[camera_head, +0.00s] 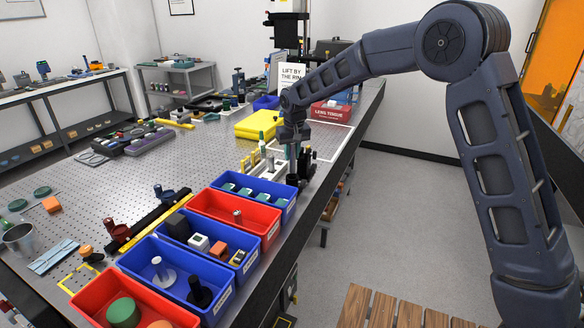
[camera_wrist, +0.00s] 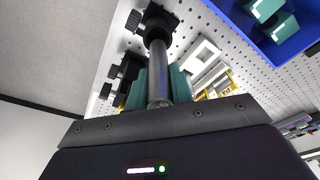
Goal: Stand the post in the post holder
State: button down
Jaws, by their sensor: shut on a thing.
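The post is a grey metal rod. In the head view the post (camera_head: 292,160) hangs upright below my gripper (camera_head: 293,142), at the right edge of the perforated table. In the wrist view the post (camera_wrist: 159,75) runs between the teal fingers of my gripper (camera_wrist: 160,88), which are shut on it. Its far end meets or overlaps a black post holder (camera_wrist: 157,20) with a side knob. I cannot tell whether the end is inside the holder or just above it. In the head view, the black holder parts (camera_head: 305,160) are small and partly hidden.
A blue bin (camera_head: 283,212) with teal parts stands just in front, with a red bin (camera_head: 265,240) and more bins nearer. Another black knobbed part (camera_wrist: 122,80) is beside the post. A yellow case (camera_head: 258,122) and red case (camera_head: 330,112) lie behind. The table edge is close on the right.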

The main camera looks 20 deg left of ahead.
aim_at(292, 167)
jog(key=shift+f, duration=2.9)
jog(key=shift+f, duration=0.15)
jog(key=c, duration=1.2)
grip_release()
jog(key=shift+c, duration=0.2)
jog(key=r, duration=0.4)
jog(key=s+d+r, duration=0.1)
jog(key=r, duration=0.7)
jog(key=shift+s+d+r, duration=0.1)
jog(key=shift+s+d, duration=0.05)
